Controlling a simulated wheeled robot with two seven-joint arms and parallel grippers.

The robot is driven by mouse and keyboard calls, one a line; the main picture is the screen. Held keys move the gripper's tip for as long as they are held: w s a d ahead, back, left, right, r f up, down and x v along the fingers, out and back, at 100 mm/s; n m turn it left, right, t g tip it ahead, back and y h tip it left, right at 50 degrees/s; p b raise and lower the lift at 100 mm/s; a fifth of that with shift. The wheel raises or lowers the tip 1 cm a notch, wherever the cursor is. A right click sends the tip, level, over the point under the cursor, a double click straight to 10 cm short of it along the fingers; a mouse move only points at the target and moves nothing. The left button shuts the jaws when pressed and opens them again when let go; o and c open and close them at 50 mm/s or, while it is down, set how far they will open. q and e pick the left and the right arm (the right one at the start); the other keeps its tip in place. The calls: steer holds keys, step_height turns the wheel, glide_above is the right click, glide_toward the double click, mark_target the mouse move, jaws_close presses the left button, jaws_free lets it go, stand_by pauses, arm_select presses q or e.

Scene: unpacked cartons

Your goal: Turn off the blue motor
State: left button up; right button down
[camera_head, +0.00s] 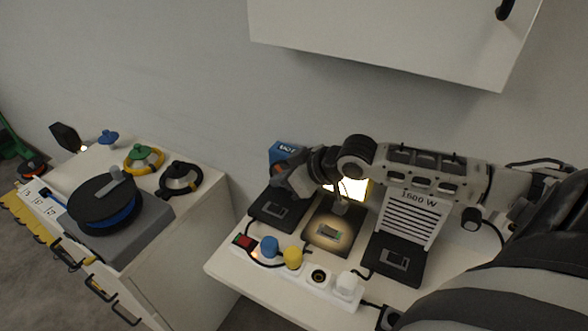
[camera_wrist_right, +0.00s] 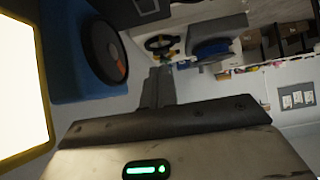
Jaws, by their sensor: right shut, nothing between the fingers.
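The blue motor (camera_head: 284,152) stands at the back left of the right-hand white table, partly hidden behind my right gripper. In the wrist view it is a blue block (camera_wrist_right: 72,45) with a dark round disc (camera_wrist_right: 105,48) bearing an orange mark. Its dark base (camera_head: 279,208) carries a small grey switch (camera_head: 277,211); I cannot tell the switch's position. My right gripper (camera_head: 283,187) is shut and empty, in front of the blue motor and over the back of its base. In the wrist view its closed fingers (camera_wrist_right: 158,88) point toward the base's edge. Contact cannot be told.
A lit yellow-framed lamp (camera_head: 352,188) and a white 1500 W heater (camera_head: 410,216) stand to the right. A power strip (camera_head: 318,277) with blue, yellow and white plugs runs along the front. A wall cabinet (camera_head: 390,40) hangs above. Another cabinet (camera_head: 195,215) stands left.

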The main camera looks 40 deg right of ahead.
steer(key=shift+s+d+r, duration=0.2)
steer(key=shift+s+r, duration=0.3)
steer(key=shift+r, duration=0.2)
steer(key=shift+s+d+r, duration=0.15)
steer(key=shift+s+r, duration=0.3)
steer(key=shift+r, duration=0.25)
steer(key=shift+s+d+r, duration=0.2)
steer(key=shift+s+r, duration=0.3)
steer(key=shift+r, duration=0.2)
